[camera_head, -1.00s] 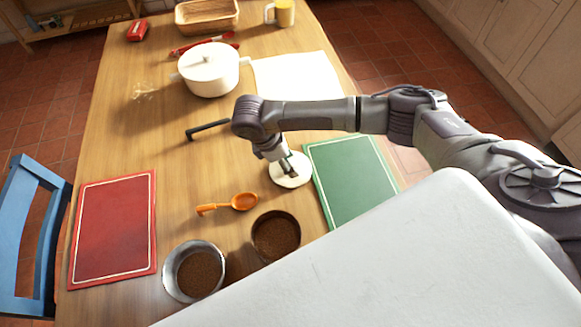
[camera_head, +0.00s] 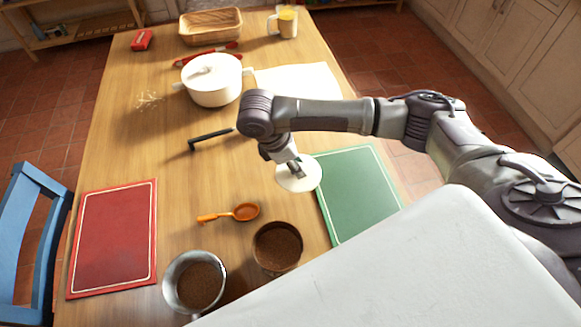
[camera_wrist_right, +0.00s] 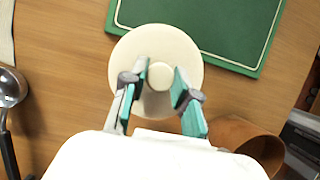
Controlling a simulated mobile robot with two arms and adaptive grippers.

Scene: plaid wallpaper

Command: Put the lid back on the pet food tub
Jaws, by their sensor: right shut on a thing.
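The round cream lid (camera_head: 290,185) is held by my right gripper (camera_head: 296,168), whose fingers close on its small central knob (camera_wrist_right: 159,76). The lid (camera_wrist_right: 125,60) seems to be just above the table, its edge overlapping the green board in view. Two open round containers of brown pellets stand at the front: a brown-walled tub (camera_head: 258,262) and a grey metallic one (camera_head: 170,290). The brown tub also shows at the lower right of the wrist view (camera_wrist_right: 235,132). I cannot tell for certain which is the pet food tub. My left gripper is out of view.
A green board (camera_head: 360,195) lies right of the lid. An orange scoop (camera_head: 245,212) lies left of it, behind the tubs. A red board (camera_head: 115,235), a black-handled ladle (camera_head: 210,138) and a white pot (camera_head: 212,85) are further off.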

